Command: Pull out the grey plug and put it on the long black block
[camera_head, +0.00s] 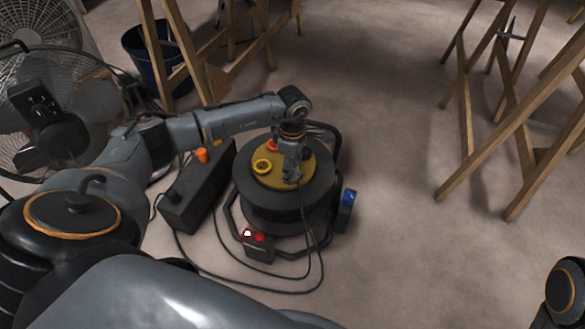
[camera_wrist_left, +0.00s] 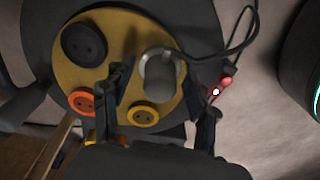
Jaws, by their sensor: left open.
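The grey plug (camera_wrist_left: 160,72) sits upright in the yellow face (camera_wrist_left: 190,42) of a black cable reel, with a black cable leading off to the right. My left gripper (camera_wrist_left: 157,92) is open, with one finger on each side of the plug; I cannot tell whether either finger touches it. In the head view, my left gripper (camera_head: 290,163) is over the reel's yellow top (camera_head: 266,180) and largely hides the plug. The long black block (camera_head: 196,200) lies on the floor left of the reel, with an orange plug (camera_head: 202,155) on it. My right gripper is not in view.
The reel (camera_head: 270,208) has orange, yellow and black sockets. Small blocks with red-and-white (camera_head: 258,247) and blue (camera_head: 346,210) parts stand beside it. Cables loop on the floor in front. A fan (camera_head: 60,110) and bucket (camera_head: 150,60) are at left, wooden trestles (camera_head: 510,120) at right.

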